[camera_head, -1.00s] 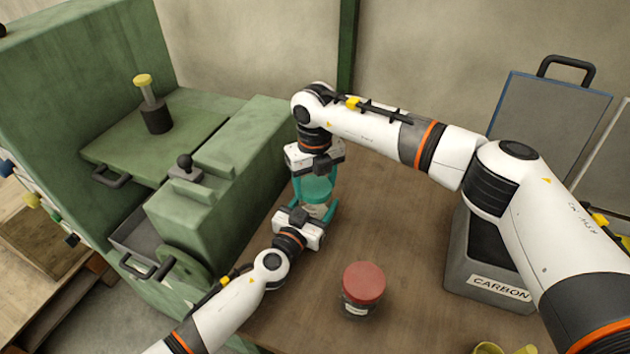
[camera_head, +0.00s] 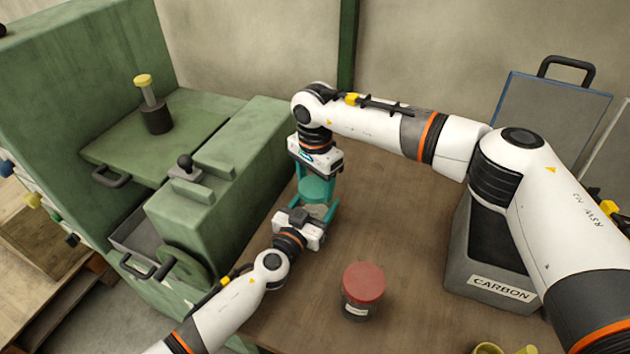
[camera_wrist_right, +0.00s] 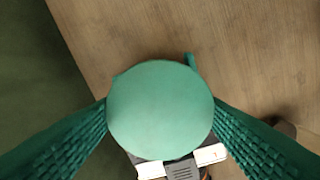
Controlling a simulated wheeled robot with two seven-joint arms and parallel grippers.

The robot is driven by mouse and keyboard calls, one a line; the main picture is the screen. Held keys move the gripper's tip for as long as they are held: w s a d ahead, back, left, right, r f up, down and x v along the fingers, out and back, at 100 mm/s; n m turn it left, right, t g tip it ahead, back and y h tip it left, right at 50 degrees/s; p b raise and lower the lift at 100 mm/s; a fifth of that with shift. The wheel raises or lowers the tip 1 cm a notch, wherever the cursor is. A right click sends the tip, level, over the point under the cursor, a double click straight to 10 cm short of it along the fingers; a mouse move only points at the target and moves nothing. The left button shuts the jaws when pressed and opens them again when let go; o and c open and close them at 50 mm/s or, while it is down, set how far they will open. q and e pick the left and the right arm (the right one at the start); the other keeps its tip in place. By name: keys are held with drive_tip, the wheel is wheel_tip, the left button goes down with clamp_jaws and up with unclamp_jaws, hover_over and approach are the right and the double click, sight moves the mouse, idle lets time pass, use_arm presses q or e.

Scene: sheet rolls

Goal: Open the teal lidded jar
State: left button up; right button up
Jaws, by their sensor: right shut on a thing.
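The teal lidded jar (camera_head: 317,211) stands on the wooden table beside the green machine, largely covered by my grippers. Its round teal lid (camera_wrist_right: 160,110) fills the middle of the right wrist view. My right gripper (camera_head: 316,188) comes from above and is shut on the lid, with a ridged teal finger on each side. My left gripper (camera_head: 314,207) comes from the front, low down, its fingers around the jar body. Finger contact with the body is partly hidden. I cannot see a gap between lid and body.
A red-lidded jar (camera_head: 363,290) stands in front on the table. A grey bin marked CARBON (camera_head: 490,284) is at the right, and a yellow cup (camera_head: 488,348) at the bottom edge. The green machine (camera_head: 200,215) borders the table's left side.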

sight(315, 186)
drive_tip(key=shift+r, duration=0.2)
idle(0.6)
drive_tip(key=shift+r, duration=0.95)
drive_tip(key=shift+r, duration=2)
use_arm(q)
drive_tip(key=o, duration=2)
drive_tip(key=shift+c, duration=0.2)
